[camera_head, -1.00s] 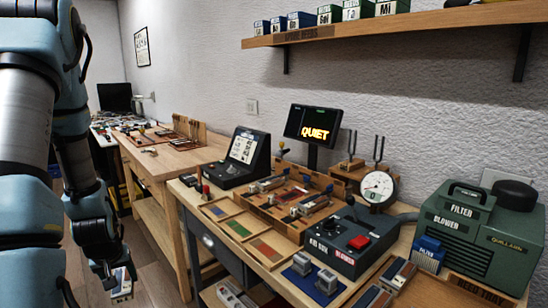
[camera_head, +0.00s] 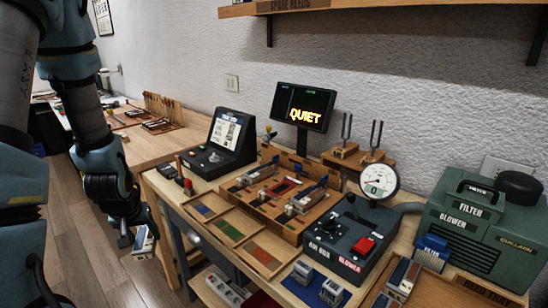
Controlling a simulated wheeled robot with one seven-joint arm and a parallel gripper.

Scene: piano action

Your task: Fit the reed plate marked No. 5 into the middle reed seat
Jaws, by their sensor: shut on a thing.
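My gripper (camera_head: 128,238) hangs at the left, off the front of the bench, shut on a small pale metallic plate (camera_head: 145,243). Any number on the plate is too small to read. The wooden reed fixture (camera_head: 296,238) stands on the bench to the right, apart from my gripper, with several metal-and-wood parts across it. Its middle seat (camera_head: 285,188) shows a red surface between the seats on either side. Whether anything lies in it is hard to tell at this size.
A wooden strip with blue, green and red panels (camera_head: 228,229) lies before the fixture. The air box with a red button (camera_head: 350,240), a round gauge (camera_head: 380,181) and the green blower (camera_head: 475,235) stand right. A screen (camera_head: 304,107) reads QUIET. A blue mat (camera_head: 315,287) holds grey blocks.

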